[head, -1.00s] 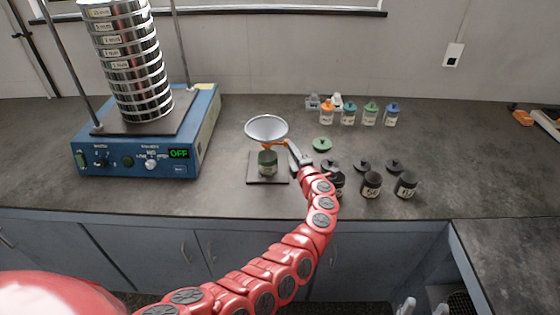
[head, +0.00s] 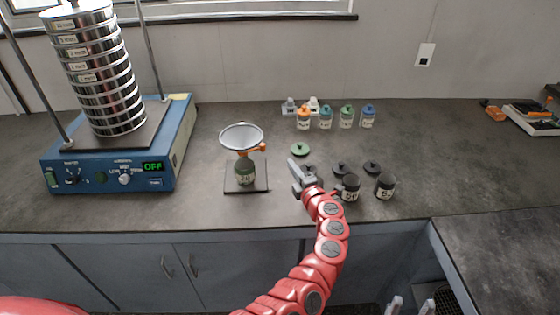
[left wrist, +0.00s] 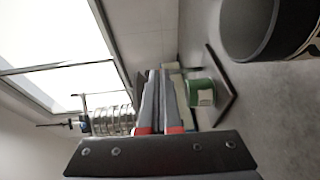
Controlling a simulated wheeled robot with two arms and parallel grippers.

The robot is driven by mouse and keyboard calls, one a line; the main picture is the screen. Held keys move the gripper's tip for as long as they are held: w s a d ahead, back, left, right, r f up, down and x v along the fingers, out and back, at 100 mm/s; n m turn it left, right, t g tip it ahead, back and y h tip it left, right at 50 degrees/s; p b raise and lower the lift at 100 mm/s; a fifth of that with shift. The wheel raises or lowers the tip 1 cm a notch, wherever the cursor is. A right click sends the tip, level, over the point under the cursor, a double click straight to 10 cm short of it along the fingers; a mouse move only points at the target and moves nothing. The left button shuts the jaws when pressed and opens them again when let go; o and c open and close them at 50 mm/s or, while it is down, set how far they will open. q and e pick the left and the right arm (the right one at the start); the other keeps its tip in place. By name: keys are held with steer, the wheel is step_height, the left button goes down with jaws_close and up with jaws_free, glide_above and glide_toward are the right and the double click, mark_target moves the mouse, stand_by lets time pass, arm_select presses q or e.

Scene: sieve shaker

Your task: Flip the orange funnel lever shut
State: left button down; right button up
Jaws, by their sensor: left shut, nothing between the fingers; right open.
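The grey-white funnel (head: 241,136) stands over a dark jar with a green band (head: 244,172). Its orange lever (head: 254,151) sticks out to the right below the cone, nearly level with a slight upward tilt. The jar is on a dark square plate (head: 231,186). My left gripper (head: 295,170) is shut and empty, to the right of the lever and apart from it. In the left wrist view its fingers (left wrist: 160,103) lie together, with a green jar (left wrist: 202,92) beyond them. My right gripper (head: 411,304) shows only its spread tips at the bottom edge.
Dark jars (head: 349,187) and black lids (head: 341,168) stand just right of my left gripper. A green lid (head: 300,149) lies behind it. Coloured-lid jars (head: 326,117) stand at the back. The blue sieve shaker (head: 110,176) with its sieve stack (head: 99,75) is left.

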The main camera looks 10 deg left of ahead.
arm_select(q)
steer(key=s+d, duration=0.2)
steer(key=d, duration=0.1)
steer(key=shift+s+d+b, duration=0.2)
steer(key=shift+d+b, duration=0.05)
steer(key=shift+b, duration=0.05)
